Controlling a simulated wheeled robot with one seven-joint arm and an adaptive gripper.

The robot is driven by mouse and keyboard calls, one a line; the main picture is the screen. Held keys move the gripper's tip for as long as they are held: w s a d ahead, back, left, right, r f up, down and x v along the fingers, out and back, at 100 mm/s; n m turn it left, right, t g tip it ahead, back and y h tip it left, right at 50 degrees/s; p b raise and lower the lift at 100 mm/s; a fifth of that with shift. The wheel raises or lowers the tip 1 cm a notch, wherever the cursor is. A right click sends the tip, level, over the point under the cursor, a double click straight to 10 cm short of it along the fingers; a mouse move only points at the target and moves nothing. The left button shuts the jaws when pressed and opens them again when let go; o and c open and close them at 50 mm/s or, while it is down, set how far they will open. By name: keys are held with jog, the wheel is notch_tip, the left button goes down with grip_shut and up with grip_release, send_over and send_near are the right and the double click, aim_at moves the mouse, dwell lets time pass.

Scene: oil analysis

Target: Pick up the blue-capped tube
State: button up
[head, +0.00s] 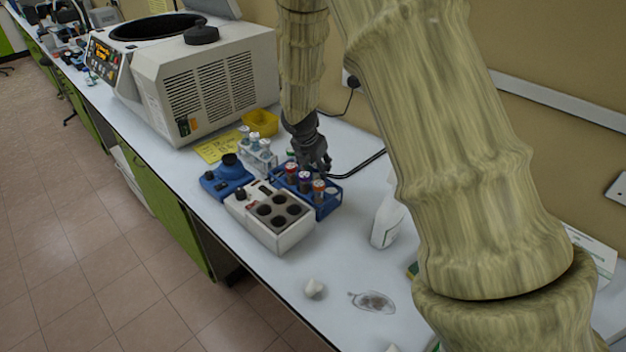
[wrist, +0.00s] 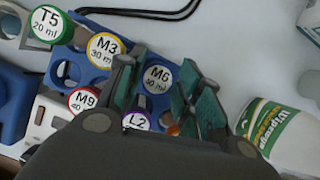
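The blue-capped tube (wrist: 158,78), its white top marked M6, stands in the blue rack (head: 328,205). In the wrist view its cap shows between the two fingers of my gripper (wrist: 165,100). The fingers look spread, and I cannot tell whether they touch it. In the head view my gripper (head: 318,167) points down over the back of the rack, and I cannot make out the blue cap there. Neighbouring caps in the wrist view are green T5 (wrist: 47,22), yellow M3 (wrist: 104,48), red M9 (wrist: 82,99) and purple L2 (wrist: 136,121), partly hidden.
A white block with round wells (head: 270,215) stands in front of the rack. A small rack of clear vials (head: 258,155) and a yellow bowl (head: 262,122) lie left. A white bottle (head: 387,222) stands to the right. A large centrifuge (head: 200,80) is behind left.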

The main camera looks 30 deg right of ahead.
jog(key=shift+d+f, duration=0.25)
jog(key=shift+f, duration=0.2)
jog(key=c, duration=0.7)
jog(key=shift+r, duration=0.1)
jog(key=shift+r+b, duration=1.05)
jog(key=shift+r, duration=3.9)
